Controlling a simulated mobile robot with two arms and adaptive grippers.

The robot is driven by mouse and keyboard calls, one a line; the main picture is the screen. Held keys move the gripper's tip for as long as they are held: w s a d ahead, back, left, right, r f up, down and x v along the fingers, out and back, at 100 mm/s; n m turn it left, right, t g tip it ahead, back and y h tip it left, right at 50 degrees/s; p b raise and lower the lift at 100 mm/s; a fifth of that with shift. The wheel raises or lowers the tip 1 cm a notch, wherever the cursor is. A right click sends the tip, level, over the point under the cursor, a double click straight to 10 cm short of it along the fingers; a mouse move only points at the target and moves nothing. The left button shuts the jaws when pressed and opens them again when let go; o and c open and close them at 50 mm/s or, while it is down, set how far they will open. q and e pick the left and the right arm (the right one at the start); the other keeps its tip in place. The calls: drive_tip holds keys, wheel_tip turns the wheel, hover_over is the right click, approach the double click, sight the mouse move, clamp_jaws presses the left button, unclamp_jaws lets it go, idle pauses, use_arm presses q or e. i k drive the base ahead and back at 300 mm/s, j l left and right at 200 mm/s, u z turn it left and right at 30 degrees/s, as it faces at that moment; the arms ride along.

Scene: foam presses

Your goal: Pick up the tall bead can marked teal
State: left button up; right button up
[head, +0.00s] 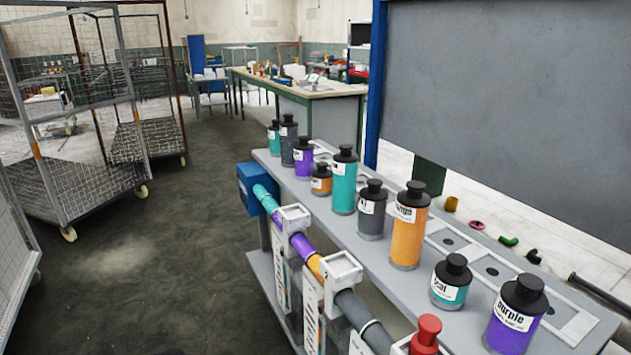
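A tall teal can (344,190) with a black cap stands upright on the grey bench shelf (385,268), near the middle of the head view. Its white label faces left and I cannot read the text. A short, squat teal can (444,293) stands nearer, with "teal" partly readable on its label. Another teal can (273,143) stands at the far end, partly hidden by a tall grey can (290,150). Neither of my grippers is in view.
Close around the tall teal can stand a small orange can (321,184) and a grey can (371,220). A tall orange can (408,240) and purple cans (515,325) share the shelf. A coloured pipe (302,245) runs along its front. Wire carts (75,190) stand left; open floor lies between.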

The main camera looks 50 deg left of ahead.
sight(345, 163)
drive_tip(key=u, duration=1.45)
drive_tip(key=i+j, duration=0.1)
drive_tip(key=k+j+u, duration=0.05)
